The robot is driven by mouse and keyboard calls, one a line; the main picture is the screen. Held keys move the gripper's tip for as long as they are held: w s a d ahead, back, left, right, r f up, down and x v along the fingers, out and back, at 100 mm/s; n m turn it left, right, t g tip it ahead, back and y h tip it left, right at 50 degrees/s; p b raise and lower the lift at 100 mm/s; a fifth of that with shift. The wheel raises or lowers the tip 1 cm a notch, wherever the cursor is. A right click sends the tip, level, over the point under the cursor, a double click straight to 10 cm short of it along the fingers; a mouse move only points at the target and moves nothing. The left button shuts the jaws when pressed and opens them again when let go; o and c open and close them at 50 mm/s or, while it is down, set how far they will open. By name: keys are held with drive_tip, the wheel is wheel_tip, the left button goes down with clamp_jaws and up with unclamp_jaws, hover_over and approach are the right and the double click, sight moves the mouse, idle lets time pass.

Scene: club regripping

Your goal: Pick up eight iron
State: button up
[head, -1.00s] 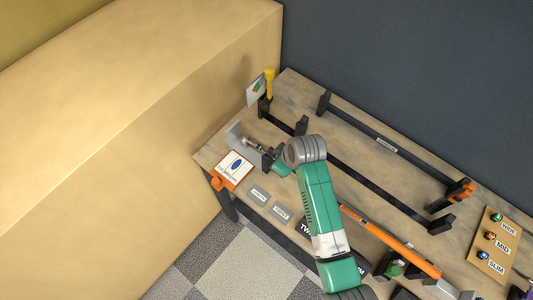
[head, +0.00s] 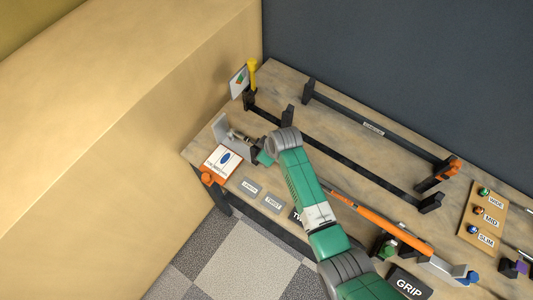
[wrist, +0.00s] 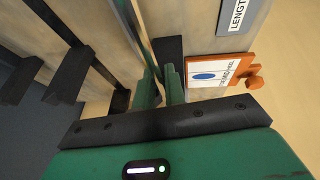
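A club lies lengthwise along the front of the bench. It has a long orange grip (head: 370,217) on the right and a thin metal shaft, partly hidden behind my arm. No number is readable on it, so I cannot tell whether it is the eight iron. My gripper (head: 259,156) is low at the left end, beside a metal piece (head: 236,136) against a grey bracket (head: 219,128). In the wrist view, a metal shaft (wrist: 143,38) runs down to the two close green fingertips (wrist: 160,78). Whether they touch it is unclear.
A white card with a blue oval (head: 222,161) and orange frame stands near the left edge. Dark rack bars (head: 370,128) run along the back. A button board (head: 483,215) marked WIDE, MID and SLIM is at right. Label plates (head: 251,187) lie along the front.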

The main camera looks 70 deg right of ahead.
clamp_jaws()
drive_tip(key=shift+r, duration=0.15)
wheel_tip(320, 180, up, 18)
idle(0.7)
drive_tip(key=w+a+f, duration=0.1)
drive_tip(key=w+a, duration=0.2)
drive_tip(key=a, duration=0.4)
drive_tip(key=w+a+f+n, duration=0.1)
drive_tip(key=w+a+f, duration=0.1)
drive_tip(key=w+a, duration=0.35)
drive_tip(key=w+a+f, duration=0.1)
drive_tip(key=w+a, duration=0.1)
drive_tip(key=a, duration=0.6)
drive_tip(key=a+f, duration=0.3)
drive_tip(key=a, duration=1.8)
drive_tip(key=shift+s+a+f+n+y, duration=0.15)
drive_tip(key=shift+s+a+n+y, duration=0.15)
drive_tip(key=shift+s+n+y, duration=0.15)
